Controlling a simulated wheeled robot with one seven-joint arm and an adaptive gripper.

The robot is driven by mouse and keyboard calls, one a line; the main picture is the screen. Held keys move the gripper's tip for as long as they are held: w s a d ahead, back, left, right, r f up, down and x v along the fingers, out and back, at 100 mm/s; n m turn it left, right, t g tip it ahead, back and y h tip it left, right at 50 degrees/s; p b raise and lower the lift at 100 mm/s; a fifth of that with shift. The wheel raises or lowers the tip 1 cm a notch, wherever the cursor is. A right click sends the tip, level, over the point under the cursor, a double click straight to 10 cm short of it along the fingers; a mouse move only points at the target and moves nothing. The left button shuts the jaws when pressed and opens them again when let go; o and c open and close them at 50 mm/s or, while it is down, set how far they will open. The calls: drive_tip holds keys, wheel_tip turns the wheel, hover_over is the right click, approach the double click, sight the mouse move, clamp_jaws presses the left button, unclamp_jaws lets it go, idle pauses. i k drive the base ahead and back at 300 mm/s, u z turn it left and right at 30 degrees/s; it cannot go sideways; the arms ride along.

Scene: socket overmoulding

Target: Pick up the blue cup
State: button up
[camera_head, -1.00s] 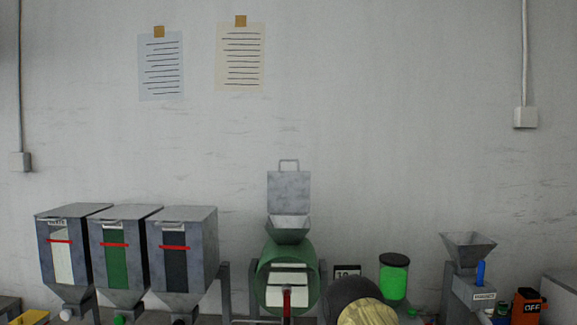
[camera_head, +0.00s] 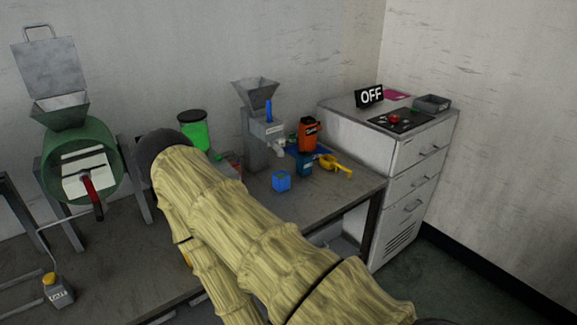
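A small blue block-shaped thing (camera_head: 281,182), which looks like the blue cup, stands on the grey table in front of the grey hopper machine, close to the table's front edge. A darker blue container (camera_head: 304,163) stands behind it and to the right, beside a yellow scoop (camera_head: 336,164). My arm crosses the lower middle of the view, to the left of and below the small blue thing. My gripper is not in view.
The hopper machine (camera_head: 262,120), an orange container (camera_head: 309,134) and a green jar (camera_head: 193,130) stand on the table (camera_head: 335,196). Bare floor lies at lower right.

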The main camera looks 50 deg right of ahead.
sight(281, 181)
drive_tip(key=z, duration=1.45)
